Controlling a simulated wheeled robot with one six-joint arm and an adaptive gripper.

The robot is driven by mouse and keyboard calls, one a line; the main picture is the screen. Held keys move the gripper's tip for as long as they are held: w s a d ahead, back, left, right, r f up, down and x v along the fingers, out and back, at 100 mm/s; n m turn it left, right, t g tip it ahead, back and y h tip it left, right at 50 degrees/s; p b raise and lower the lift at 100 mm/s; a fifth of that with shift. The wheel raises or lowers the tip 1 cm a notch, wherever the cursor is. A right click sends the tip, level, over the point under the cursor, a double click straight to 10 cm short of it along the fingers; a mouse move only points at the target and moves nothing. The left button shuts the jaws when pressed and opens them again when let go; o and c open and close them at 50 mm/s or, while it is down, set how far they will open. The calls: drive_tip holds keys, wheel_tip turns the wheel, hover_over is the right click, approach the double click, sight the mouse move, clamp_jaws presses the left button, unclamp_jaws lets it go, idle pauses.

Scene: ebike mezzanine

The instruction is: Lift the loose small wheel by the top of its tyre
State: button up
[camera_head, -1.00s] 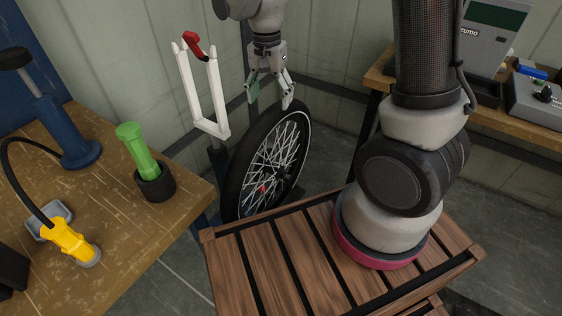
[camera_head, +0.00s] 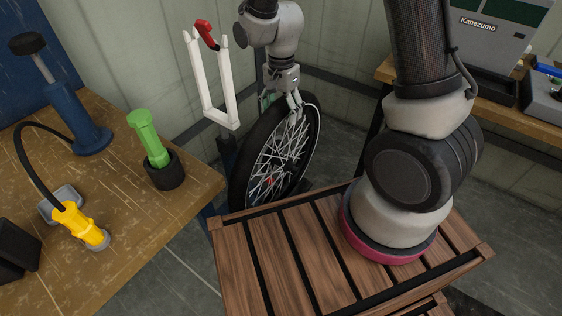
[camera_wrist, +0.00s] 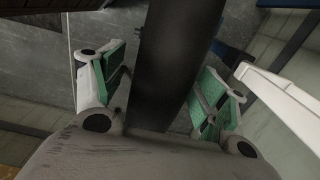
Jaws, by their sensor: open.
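The small wheel (camera_head: 245,170) stands upright beyond my wooden slatted deck, with a black tyre, thin spokes and a red spot near its hub. My gripper (camera_head: 281,102) is at the top of the tyre, pointing down. In the wrist view the black tyre (camera_wrist: 172,62) runs between the two green-padded fingers of my gripper (camera_wrist: 160,85). The fingers are open, one on each side of the tyre, with a visible gap on the left; the right pad is closer to it.
A white fork (camera_head: 229,92) with a red clip stands close left of the wheel and shows in the wrist view (camera_wrist: 285,105). The left workbench (camera_head: 125,215) holds a green torch-like tool (camera_head: 149,138), a blue pump (camera_head: 80,128) and a yellow tool (camera_head: 78,225). A wall is behind.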

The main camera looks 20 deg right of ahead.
clamp_jaws()
drive_tip(key=shift+w+r, duration=0.1)
idle(0.4)
